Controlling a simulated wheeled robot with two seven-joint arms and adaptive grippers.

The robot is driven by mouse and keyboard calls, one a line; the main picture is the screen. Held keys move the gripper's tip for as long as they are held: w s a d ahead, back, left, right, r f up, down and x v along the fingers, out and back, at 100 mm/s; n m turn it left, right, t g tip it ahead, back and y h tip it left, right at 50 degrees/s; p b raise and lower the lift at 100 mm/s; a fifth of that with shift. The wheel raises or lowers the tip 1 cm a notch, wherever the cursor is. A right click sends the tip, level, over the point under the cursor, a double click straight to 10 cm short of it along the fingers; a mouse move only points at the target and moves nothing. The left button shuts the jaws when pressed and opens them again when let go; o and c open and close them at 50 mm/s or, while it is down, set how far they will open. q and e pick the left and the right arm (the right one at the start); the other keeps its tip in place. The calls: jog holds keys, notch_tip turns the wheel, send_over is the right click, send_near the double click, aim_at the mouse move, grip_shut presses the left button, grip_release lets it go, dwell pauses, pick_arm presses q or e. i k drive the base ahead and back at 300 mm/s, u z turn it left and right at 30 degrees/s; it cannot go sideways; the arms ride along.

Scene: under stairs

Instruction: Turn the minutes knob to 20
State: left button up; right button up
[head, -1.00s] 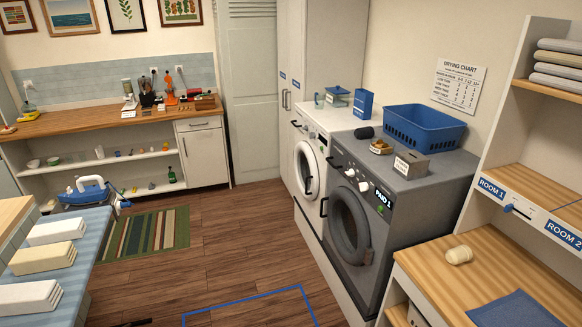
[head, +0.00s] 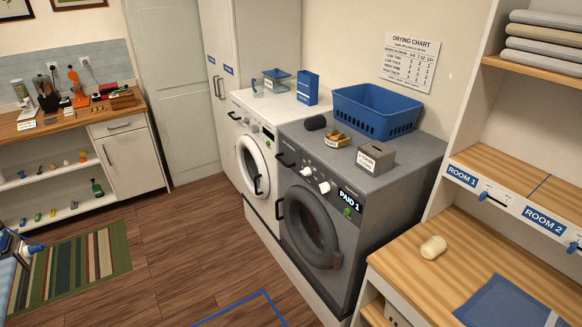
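The grey dryer (head: 345,220) stands right of the white washer (head: 262,155). Its front panel has two white knobs, an upper-left knob (head: 306,171) and a lower-right knob (head: 324,187). I cannot tell which one is the minutes knob or read their settings. A display (head: 350,197) beside them reads "PAID 1", with a green button (head: 347,211) below it. The round dryer door (head: 310,228) looks shut.
A blue basket (head: 375,112), a grey box (head: 375,158) and a small tray of coins (head: 337,140) sit on the dryer. A drying chart (head: 410,61) hangs behind. A wooden counter (head: 455,268) stands at right. The wood floor (head: 190,240) before the machines is clear.

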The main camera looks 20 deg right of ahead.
aim_at(307, 172)
jog(key=z, duration=0.3)
jog(key=i, duration=0.75)
jog(key=z, duration=0.55)
